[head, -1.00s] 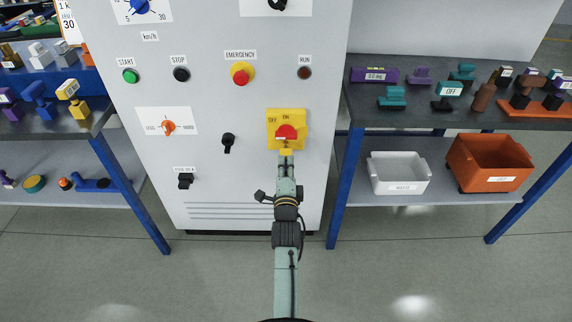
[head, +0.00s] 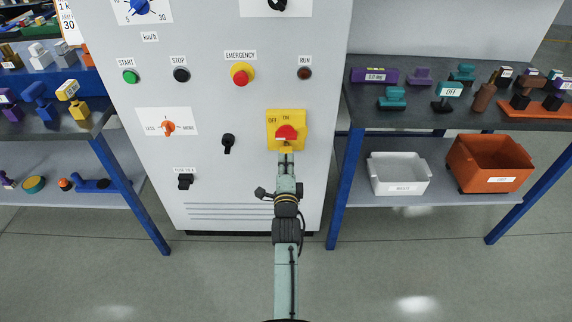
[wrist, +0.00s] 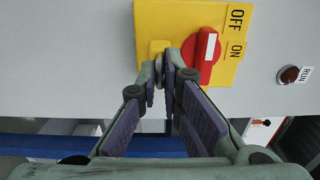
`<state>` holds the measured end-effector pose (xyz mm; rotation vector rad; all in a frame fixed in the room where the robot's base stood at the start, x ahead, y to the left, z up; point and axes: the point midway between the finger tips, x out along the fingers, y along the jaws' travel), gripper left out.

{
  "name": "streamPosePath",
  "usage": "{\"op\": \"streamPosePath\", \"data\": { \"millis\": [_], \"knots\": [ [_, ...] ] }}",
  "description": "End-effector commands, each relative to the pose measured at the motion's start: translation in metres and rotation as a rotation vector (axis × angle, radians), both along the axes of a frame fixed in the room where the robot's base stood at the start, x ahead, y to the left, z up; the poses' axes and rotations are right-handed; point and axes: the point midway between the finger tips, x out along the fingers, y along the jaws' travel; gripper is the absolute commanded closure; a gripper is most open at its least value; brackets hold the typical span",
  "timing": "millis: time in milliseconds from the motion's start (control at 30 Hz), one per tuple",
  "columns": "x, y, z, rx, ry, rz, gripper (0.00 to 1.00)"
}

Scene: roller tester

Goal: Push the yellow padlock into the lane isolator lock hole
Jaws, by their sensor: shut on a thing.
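The lane isolator is a yellow plate (head: 272,131) with a red rotary knob (head: 287,132), marked OFF and ON, on the grey cabinet front. The knob and its white mark also show in the wrist view (wrist: 203,55). The yellow padlock (head: 286,149) is at the plate's lower edge, just below the knob; in the wrist view its yellow body (wrist: 157,48) shows beyond my fingertips. My gripper (wrist: 168,72) is shut on the padlock, below the knob. The lock hole is hidden, and I cannot tell how deep the padlock sits.
The grey cabinet (head: 210,110) carries a black switch (head: 228,141) left of the isolator, a red emergency button (head: 241,76) and a RUN lamp (head: 304,73) above. A table (head: 420,115) with small parts stands right, with a white bin (head: 398,187) and an orange bin (head: 488,180) below.

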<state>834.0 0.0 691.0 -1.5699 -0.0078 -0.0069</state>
Motion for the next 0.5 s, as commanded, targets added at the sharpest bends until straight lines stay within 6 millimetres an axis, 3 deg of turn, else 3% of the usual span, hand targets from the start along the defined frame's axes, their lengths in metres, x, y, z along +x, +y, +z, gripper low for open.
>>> {"op": "streamPosePath", "data": {
  "millis": [500],
  "knots": [
    [0.016, 0.000, 0.000, -0.002, -0.001, 0.000, 1.00]
  ]
}}
